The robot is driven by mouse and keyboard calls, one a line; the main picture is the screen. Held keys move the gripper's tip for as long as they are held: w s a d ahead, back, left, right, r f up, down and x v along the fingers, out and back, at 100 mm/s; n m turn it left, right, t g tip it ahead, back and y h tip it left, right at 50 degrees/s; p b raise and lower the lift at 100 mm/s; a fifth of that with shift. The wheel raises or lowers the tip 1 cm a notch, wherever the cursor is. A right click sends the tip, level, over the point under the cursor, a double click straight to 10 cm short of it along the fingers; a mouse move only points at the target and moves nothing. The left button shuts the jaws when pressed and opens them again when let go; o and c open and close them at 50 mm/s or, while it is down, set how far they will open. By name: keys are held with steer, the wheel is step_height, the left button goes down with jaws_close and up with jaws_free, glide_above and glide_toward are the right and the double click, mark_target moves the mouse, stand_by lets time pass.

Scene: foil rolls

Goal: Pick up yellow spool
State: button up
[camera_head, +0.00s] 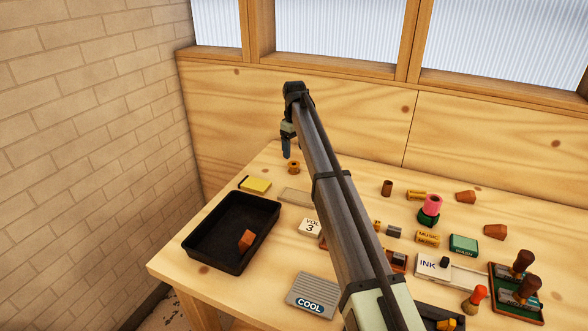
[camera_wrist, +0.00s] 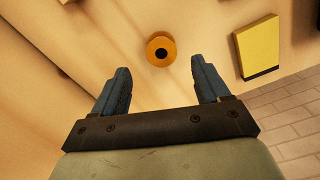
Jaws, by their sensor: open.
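The yellow spool (camera_head: 294,167) is a small orange-yellow ring-like piece near the far left corner of the table. In the wrist view the spool (camera_wrist: 161,50) shows its round end with a dark centre hole. It lies ahead of the gap between my fingertips, apart from both. My gripper (camera_wrist: 160,78) is open and empty, with its two blue-grey fingers spread. In the head view my gripper (camera_head: 287,148) points down, beside the spool on its left and partly hidden by my wrist.
A yellow block with a dark edge (camera_head: 256,184) lies near the spool; it also shows in the wrist view (camera_wrist: 257,48). A black tray (camera_head: 215,232) holding an orange block stands in front. The brick wall (camera_head: 90,120) is at left. Many small items crowd the right.

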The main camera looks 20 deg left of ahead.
mark_target(294, 164)
steer(key=shift+a+f, duration=0.1)
steer(key=shift+f, duration=3.7)
steer(key=c, duration=1.1)
